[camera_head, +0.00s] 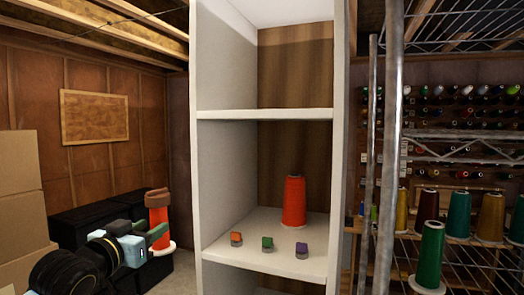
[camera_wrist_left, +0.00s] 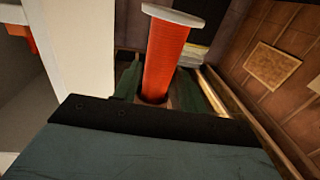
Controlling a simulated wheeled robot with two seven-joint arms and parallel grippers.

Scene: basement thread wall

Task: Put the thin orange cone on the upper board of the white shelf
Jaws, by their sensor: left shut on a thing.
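The thin orange cone (camera_head: 159,214), with a white base, is held upright left of the shelf in the head view. My left gripper (camera_head: 157,233) is shut around it. In the left wrist view the cone (camera_wrist_left: 168,55) stands between the dark fingers, its white end toward the top. The white shelf (camera_head: 225,170) stands in the middle of the head view. Its upper board (camera_head: 265,114) looks bare. A wider orange cone (camera_head: 293,202) stands on the lower board (camera_head: 255,222). My right gripper is not in view.
Three small blocks, orange (camera_head: 236,239), green (camera_head: 267,243) and purple (camera_head: 302,250), sit along the lower board's front. The shelf's white side walls bound the opening. Metal posts (camera_head: 389,150) and a rack with several thread cones stand to the right. Cardboard boxes (camera_head: 20,190) stand at left.

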